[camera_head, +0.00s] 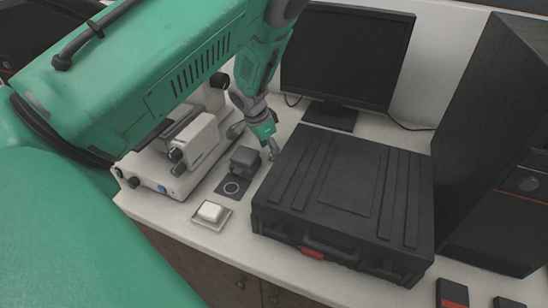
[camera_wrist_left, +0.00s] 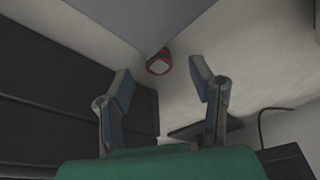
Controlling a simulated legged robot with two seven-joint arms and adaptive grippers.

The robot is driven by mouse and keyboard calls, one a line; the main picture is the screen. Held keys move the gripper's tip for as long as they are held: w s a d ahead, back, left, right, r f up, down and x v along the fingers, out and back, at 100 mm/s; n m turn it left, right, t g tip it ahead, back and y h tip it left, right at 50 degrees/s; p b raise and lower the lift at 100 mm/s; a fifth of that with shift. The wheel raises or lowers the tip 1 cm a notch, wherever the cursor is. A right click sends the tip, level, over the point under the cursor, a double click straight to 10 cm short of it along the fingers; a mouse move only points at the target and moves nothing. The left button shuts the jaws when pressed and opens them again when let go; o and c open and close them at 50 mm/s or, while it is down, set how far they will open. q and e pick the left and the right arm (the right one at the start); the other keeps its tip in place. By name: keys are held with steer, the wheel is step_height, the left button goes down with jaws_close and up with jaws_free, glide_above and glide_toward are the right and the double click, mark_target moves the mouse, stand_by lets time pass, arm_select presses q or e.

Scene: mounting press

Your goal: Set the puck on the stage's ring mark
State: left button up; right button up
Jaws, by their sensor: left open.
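My left gripper (camera_head: 271,149) hangs over the counter between the dark block and the black case, fingers pointing down. In the left wrist view its two fingers (camera_wrist_left: 160,90) stand wide apart with nothing between them. The stage is a dark plate (camera_head: 220,190) with a pale ring mark (camera_head: 232,187) on it; the ring is bare. A dark block (camera_head: 245,160) stands at the plate's back end. No puck can be made out for certain. My right gripper is not in view.
The big black case (camera_head: 345,190) fills the right, with a monitor (camera_head: 347,55) behind. Free counter between is narrow.

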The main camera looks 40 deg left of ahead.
arm_select(q)
steer(key=x, duration=0.3)
steer(key=shift+w+f, duration=0.1)
steer(key=shift+f, duration=0.05)
steer(key=shift+d, duration=0.1)
steer(key=c, duration=1.1)
step_height(320, 180, up, 28)
steer(key=p, duration=0.2)
